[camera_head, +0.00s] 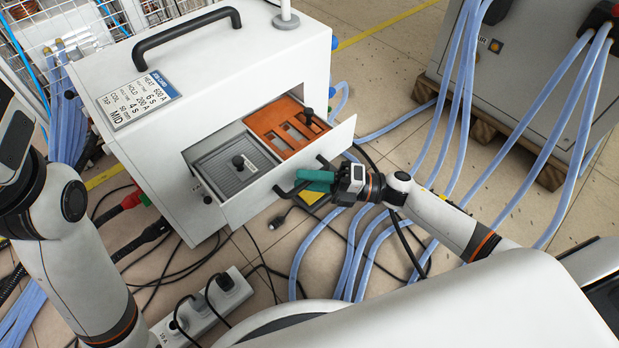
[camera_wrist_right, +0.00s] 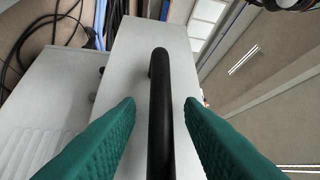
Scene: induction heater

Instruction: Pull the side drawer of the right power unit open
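The white power unit (camera_head: 230,70) has its side drawer (camera_head: 248,203) standing open towards me. The drawer front carries a black bar handle (camera_head: 285,191), which also shows upright in the right wrist view (camera_wrist_right: 160,100). My right gripper (camera_head: 318,179), with green fingers, is at the drawer front, over the handle's right part. In the right wrist view its fingers (camera_wrist_right: 160,105) are apart on either side of the handle, with a visible gap on each side. My left arm is at the left edge; its gripper is out of view.
The drawer holds a grey ribbed insert (camera_head: 236,169) and an orange slotted insert (camera_head: 285,127), each with a black knob. Blue hoses (camera_head: 350,250) and black cables lie on the tiled floor. A power strip (camera_head: 205,312) is in front. A grey cabinet (camera_head: 520,85) stands on a pallet behind right.

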